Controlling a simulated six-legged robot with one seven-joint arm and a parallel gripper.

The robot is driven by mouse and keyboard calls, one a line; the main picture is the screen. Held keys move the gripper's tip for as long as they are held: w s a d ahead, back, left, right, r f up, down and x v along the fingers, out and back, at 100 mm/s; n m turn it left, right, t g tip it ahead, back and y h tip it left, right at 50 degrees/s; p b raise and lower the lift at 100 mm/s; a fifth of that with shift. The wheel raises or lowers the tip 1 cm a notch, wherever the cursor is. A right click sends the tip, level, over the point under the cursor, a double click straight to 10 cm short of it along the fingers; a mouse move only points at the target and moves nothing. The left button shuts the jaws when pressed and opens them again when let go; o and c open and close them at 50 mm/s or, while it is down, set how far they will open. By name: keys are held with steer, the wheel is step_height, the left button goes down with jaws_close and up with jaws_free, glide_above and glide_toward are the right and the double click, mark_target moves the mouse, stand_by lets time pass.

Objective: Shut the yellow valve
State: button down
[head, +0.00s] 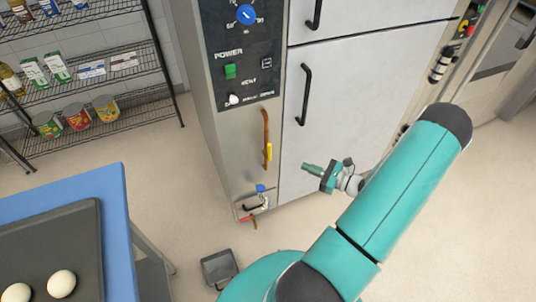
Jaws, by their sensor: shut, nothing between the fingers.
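The yellow valve (269,152) is a small yellow lever on a vertical copper pipe (265,128) on the oven's steel front panel. The lever appears to lie along the pipe, near its lower end. My gripper (305,168) is to the right of the yellow valve and a little lower in the picture, pointing left. Its teal fingers are shut and empty, with a visible gap in the picture between them and the lever. How far the fingers stand out from the panel cannot be told.
Below the pipe are a blue-handled valve (261,188) and a red handle (248,218). Oven door handles (304,95) stick out above my gripper. A dark bin (219,268) is on the floor. A blue table (117,205) with a dough tray (92,240) stands left.

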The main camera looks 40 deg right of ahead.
steer(key=s+d+f+m+t+h, duration=0.1)
glide_toward(269, 152)
steer(key=r+x, duration=0.1)
steer(key=x, duration=0.5)
steer(key=shift+w+d, duration=0.25)
stand_by(0.3)
